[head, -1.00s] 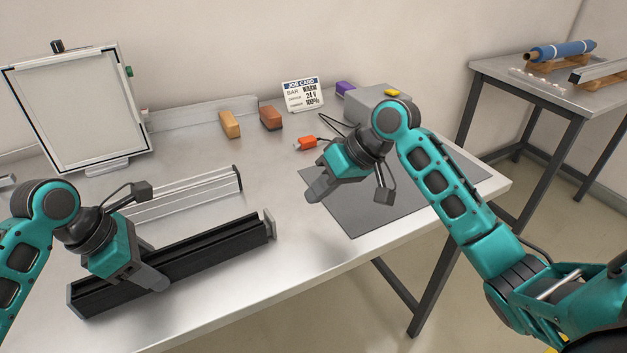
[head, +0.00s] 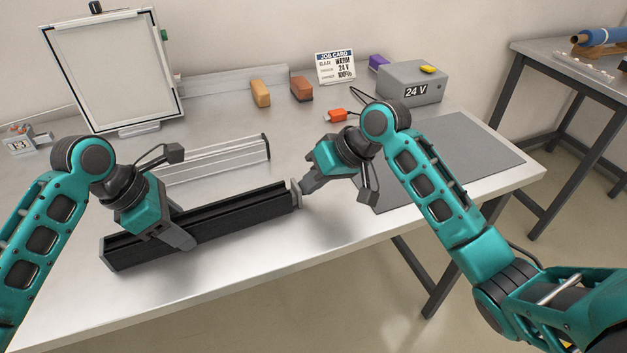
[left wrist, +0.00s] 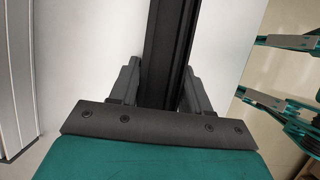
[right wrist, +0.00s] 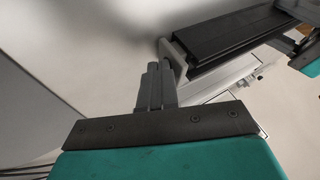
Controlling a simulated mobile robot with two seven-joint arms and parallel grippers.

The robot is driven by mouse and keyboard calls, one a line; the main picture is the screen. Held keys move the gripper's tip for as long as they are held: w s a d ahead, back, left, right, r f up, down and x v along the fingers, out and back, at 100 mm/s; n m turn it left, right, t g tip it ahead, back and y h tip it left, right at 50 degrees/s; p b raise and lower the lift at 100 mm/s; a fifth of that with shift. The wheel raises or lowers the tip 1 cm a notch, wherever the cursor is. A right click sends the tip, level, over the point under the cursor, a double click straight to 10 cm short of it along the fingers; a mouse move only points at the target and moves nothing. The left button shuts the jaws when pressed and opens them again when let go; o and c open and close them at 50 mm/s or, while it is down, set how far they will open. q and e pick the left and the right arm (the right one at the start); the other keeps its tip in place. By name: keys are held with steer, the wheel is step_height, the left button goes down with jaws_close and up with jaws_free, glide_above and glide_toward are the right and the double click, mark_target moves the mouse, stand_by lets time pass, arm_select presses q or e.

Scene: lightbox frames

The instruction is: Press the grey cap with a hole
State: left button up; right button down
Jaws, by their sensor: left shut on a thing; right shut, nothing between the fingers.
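A long black bar (head: 225,218) lies on the table, with a grey cap (head: 296,192) standing at its right end. My left gripper (head: 180,228) is shut across the bar towards its left part; the left wrist view shows the bar (left wrist: 166,50) between its fingers. My right gripper (head: 307,188) is shut and empty, its fingertips at the outer face of the cap. In the right wrist view the fingertips (right wrist: 157,70) are beside the cap (right wrist: 176,60); I cannot tell whether they touch. The cap's hole is not visible.
A silver rail (head: 215,160) lies behind the bar. A framed white panel (head: 112,75), orange block (head: 261,93), brown block (head: 301,88), job card (head: 336,67) and 24 V box (head: 410,85) stand at the back. A grey mat (head: 460,150) lies right.

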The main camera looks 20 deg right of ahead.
steer(key=shift+s+a, duration=0.1)
steer(key=shift+a, duration=1.05)
arm_select(q)
steer(key=shift+d, duration=0.15)
arm_select(e)
steer(key=shift+a, duration=0.25)
steer(key=d, duration=0.5)
steer(key=shift+w, duration=0.2)
steer(key=v, duration=1)
arm_select(q)
steer(key=shift+a, duration=0.2)
steer(key=o, duration=1.3)
steer(key=shift+r, duration=0.1)
